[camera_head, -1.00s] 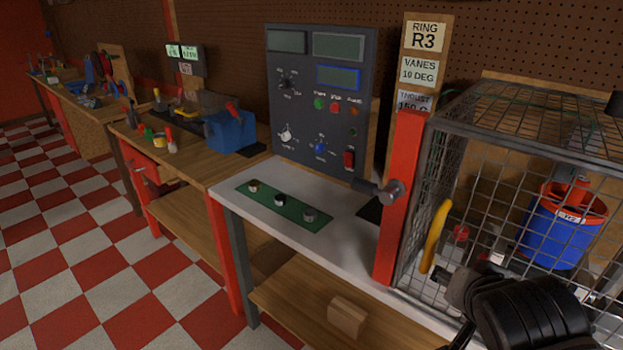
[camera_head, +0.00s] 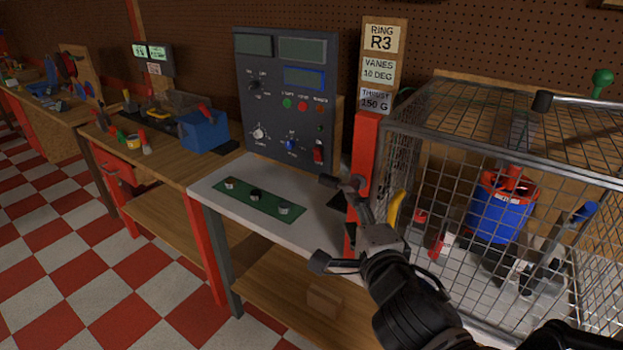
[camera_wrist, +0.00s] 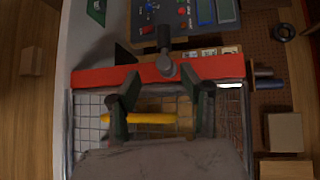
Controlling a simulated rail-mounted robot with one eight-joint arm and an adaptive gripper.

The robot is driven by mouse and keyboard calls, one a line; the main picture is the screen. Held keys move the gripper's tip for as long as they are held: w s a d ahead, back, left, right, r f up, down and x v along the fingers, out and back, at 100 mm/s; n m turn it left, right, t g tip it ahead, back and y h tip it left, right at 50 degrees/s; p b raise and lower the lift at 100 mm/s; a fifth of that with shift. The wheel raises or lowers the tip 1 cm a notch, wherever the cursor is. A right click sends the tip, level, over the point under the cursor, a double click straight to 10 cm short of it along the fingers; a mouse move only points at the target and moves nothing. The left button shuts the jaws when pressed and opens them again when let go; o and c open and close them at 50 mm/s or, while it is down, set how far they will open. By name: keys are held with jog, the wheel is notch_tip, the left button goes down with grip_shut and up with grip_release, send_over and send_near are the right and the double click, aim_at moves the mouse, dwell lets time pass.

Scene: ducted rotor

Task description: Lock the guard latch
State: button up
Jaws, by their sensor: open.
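The guard is a wire-mesh cage (camera_head: 480,130) with a red upright post (camera_head: 366,160) and a yellow handle (camera_head: 395,210). The grey latch (camera_wrist: 165,66) is a round knob with a short bar, mounted on the red post. In the head view my gripper (camera_head: 338,225) is in front of the post, and its upper finger overlaps the latch area. In the wrist view my gripper (camera_wrist: 160,92) is open, with its fingers spread on either side of the latch's line. The latch lies just beyond the fingertips, and I see no grip on it. The yellow handle (camera_wrist: 140,118) shows between the fingers.
A dark control panel (camera_head: 285,95) stands behind the white bench top (camera_head: 215,190), which carries a green strip (camera_head: 255,197) with several knobs. A blue rotor duct (camera_head: 498,215) is inside the cage. A wooden block (camera_head: 324,299) lies on the lower shelf.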

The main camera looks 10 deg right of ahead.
aim_at(331, 185)
jog(key=shift+m+y, duration=0.3)
jog(key=shift+m, duration=0.1)
jog(key=shift+w+a+f+b, duration=0.15)
jog(key=shift+w+b, duration=0.35)
jog(key=shift+w, duration=1.75)
jog(key=shift+w+a+f+b, duration=0.1)
jog(key=shift+w+f+b, duration=0.3)
jog(key=shift+w, duration=1.85)
jog(key=shift+w+a+f+b, duration=0.1)
jog(key=shift+w+b, duration=0.45)
jog(key=shift+w, duration=1.7)
grip_shut()
